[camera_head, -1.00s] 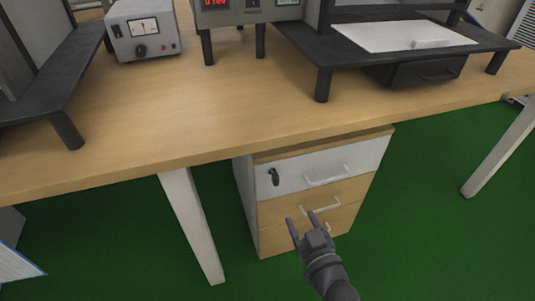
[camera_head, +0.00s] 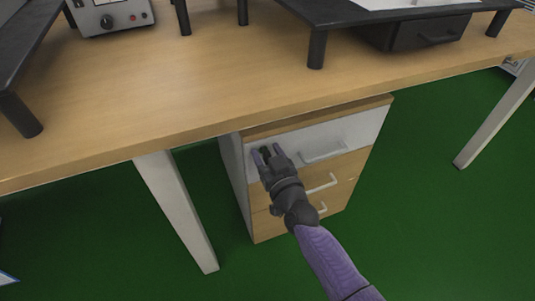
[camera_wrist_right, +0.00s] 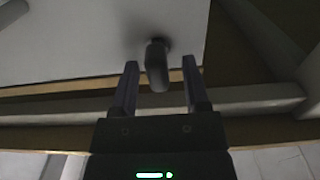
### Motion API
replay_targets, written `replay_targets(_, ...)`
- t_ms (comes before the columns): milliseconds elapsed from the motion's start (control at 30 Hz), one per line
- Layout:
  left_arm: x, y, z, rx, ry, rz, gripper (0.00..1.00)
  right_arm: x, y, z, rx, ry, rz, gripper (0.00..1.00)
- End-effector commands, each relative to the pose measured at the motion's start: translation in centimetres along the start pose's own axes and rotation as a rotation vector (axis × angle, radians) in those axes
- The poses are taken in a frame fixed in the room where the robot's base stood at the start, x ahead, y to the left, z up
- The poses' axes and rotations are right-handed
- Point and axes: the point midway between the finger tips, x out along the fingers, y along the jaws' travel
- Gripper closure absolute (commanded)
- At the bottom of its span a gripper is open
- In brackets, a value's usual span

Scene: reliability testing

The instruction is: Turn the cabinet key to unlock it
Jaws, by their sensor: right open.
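The cabinet (camera_head: 236,185) stands under the desk, with a white top drawer (camera_head: 352,130) and wooden drawers below. The dark key (camera_wrist_right: 156,65) sticks out of the lock in the white drawer front. In the right wrist view it lies between the two fingers of my right gripper (camera_wrist_right: 160,80), with gaps on both sides. In the head view my right gripper (camera_head: 265,152) is at the top left of the drawer front and largely covers the key. The gripper is open. My left gripper is not in view.
The wooden desk top (camera_head: 200,90) overhangs the cabinet. A white desk leg (camera_head: 178,210) stands to the left of the cabinet. A black shelf stand (camera_head: 317,45) and a power supply box (camera_head: 108,14) stand on the desk. Green floor is clear to the right.

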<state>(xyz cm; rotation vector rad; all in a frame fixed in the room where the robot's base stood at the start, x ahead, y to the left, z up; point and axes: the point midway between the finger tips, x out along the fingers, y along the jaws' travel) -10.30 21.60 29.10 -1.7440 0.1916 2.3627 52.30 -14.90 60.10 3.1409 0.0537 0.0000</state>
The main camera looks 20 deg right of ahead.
Motion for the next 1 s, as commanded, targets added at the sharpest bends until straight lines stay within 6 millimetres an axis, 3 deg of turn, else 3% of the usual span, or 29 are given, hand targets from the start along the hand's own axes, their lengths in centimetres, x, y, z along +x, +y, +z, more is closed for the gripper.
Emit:
replay_targets(33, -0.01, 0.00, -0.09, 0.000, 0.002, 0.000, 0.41, -0.01, 0.00, -0.02, 0.000, 0.000, 0.000, 0.43)
replay_targets(300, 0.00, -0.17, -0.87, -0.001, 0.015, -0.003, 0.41, -0.03, 0.01, 0.01, 0.000, 0.000, 0.000, 1.00)
replay_targets(733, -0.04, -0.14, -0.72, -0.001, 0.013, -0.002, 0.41, -0.04, 0.04, 0.02, 0.031, -0.001, 0.000, 1.00)
replay_targets(1000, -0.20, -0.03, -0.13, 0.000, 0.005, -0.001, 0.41, -0.05, 0.26, 0.03, 0.194, -0.001, -0.001, 1.00)
